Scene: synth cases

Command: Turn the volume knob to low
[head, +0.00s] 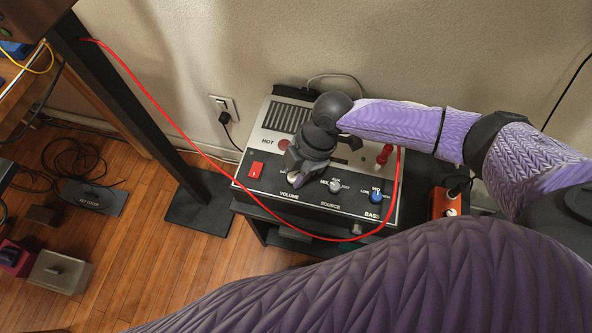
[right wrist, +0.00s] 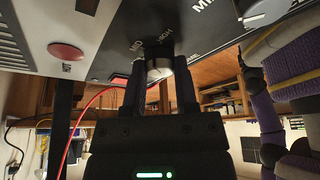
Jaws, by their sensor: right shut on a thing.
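The control box (head: 262,186) stands by the wall with a dark front panel. Its volume knob (right wrist: 158,68) is a small pale knob above the VOLUME label. My right gripper (head: 299,172) is shut on the volume knob and hides most of it in the head view. In the right wrist view the two fingers (right wrist: 158,84) stand on either side of the knob, with MID and HIGH printed near it. I cannot tell where its pointer stands. My left gripper is not in view.
A source knob (head: 335,186), a blue bass knob (head: 376,196) and a red switch (head: 256,170) sit on the same panel. A red cable (head: 160,112) loops across to a red plug (head: 384,154). An orange power strip (head: 438,204) stands at the right.

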